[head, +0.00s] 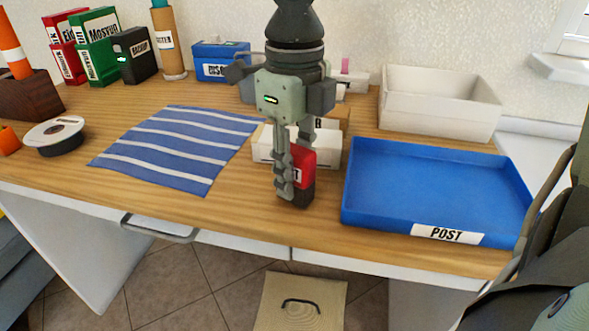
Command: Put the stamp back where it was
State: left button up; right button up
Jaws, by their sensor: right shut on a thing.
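My right gripper (290,182) comes down from the top of the head view and points at the table. It is shut on the red stamp (303,163), which has a dark base and a partly covered white label. The stamp is upright, in front of a white box and left of the blue POST tray (359,214). I cannot tell whether its base touches the table. One finger hides part of the stamp. My left gripper is not in view.
A striped blue cloth (180,145) lies left of the stamp. The white box (268,148) is close behind it. A white bin (440,112), a blue box (207,72) and several binders stand at the back. The POST tray is empty. A black-and-white reel (55,136) lies at left.

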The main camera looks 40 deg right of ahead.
jog(key=shift+f, duration=0.15)
jog(key=o, duration=0.6)
jog(key=shift+o, duration=1.6)
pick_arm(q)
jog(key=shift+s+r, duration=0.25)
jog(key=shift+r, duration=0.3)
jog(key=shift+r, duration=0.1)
pick_arm(e)
jog(key=shift+r, duration=0.45)
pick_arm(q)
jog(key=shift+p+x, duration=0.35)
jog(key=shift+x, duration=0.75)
pick_arm(e)
notch_tip(320, 180, up, 12)
jog(key=shift+f, duration=0.25)
